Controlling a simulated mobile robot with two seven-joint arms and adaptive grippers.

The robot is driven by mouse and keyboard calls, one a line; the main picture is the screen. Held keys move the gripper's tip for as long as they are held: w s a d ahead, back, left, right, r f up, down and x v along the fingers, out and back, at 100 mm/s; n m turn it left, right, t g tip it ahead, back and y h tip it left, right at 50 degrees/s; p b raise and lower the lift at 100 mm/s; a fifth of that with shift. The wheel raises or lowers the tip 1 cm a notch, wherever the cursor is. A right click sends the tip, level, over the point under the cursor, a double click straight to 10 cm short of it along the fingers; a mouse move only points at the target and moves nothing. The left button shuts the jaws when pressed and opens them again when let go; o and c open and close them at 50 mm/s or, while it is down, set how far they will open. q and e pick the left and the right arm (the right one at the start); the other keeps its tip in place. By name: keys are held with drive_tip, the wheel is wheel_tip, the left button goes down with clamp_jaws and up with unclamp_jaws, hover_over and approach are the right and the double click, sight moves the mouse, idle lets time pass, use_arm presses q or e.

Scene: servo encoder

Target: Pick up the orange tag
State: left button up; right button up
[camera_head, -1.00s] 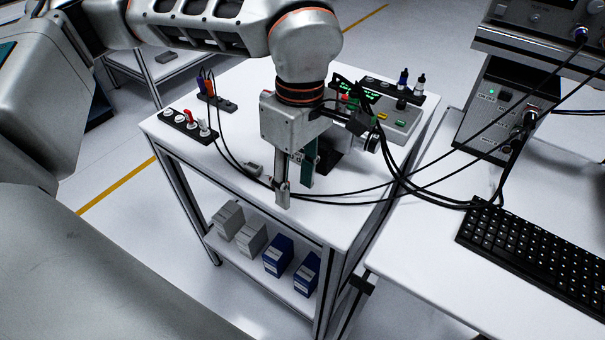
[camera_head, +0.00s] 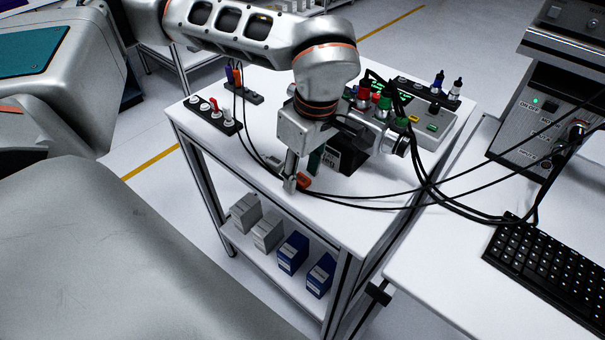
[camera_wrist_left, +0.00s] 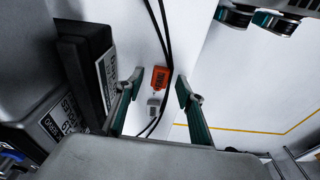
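Whether the tips touch the cart top I cannot tell. My right gripper is not in view.
Black cables (camera_head: 350,197) run across the cart top by the tag. A small grey piece (camera_wrist_left: 153,106) lies near it. A dark block (camera_head: 345,157) and a device with coloured connectors (camera_head: 425,125) stand behind. A connector rack (camera_head: 212,117) sits at left.

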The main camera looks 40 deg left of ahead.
use_arm(q)
drive_tip(key=shift+f, duration=0.1)
drive_tip(key=c, duration=0.9)
